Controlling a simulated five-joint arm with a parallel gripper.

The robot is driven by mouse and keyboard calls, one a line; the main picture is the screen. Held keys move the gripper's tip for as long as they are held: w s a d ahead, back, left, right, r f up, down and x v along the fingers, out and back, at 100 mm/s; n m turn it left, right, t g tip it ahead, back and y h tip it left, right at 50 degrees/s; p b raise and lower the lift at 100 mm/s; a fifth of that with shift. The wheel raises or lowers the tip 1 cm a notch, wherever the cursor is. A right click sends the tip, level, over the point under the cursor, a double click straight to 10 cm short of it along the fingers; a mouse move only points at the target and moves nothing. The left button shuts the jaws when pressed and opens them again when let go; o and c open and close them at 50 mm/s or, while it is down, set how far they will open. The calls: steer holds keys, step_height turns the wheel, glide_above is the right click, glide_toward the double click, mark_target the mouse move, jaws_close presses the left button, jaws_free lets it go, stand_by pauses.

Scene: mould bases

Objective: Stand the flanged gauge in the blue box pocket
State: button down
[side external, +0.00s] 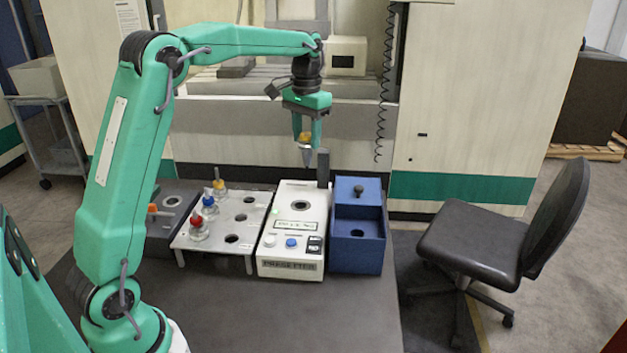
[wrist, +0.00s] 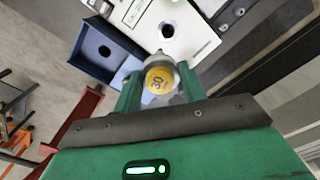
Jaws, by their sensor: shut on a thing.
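My gripper (side external: 308,137) is shut on the flanged gauge (side external: 307,156), a grey tapered piece with a yellow top, hanging roughly upright above the back of the white presetter. In the wrist view the gauge's yellow face (wrist: 157,80), marked 30, sits between my fingers (wrist: 160,92) with a grey metal rim around it. The blue box (side external: 370,258) stands to the right of the presetter. Its dark pocket (side external: 357,233) is in the lower front part. The box (wrist: 85,66) and a dark hole in it (wrist: 104,50) also show in the wrist view.
The white presetter (side external: 282,245) has a round hole on top and a dark upright post (side external: 323,168) behind. A grey rack (side external: 195,243) at left holds red-, blue- and yellow-topped pieces. The table front (side external: 300,315) is clear.

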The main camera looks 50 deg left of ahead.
steer(key=w+d+m, duration=0.3)
steer(key=d+m, duration=0.1)
steer(key=d, duration=1.2)
steer(key=shift+s+a+f, duration=0.1)
steer(key=shift+f, duration=1.15)
steer(key=shift+s+a+f, duration=0.1)
steer(key=shift+f, duration=1.15)
steer(key=shift+f, duration=0.2)
steer(key=shift+f, duration=5.95)
steer(key=c, duration=0.7)
jaws_free()
steer(key=shift+f, duration=0.1)
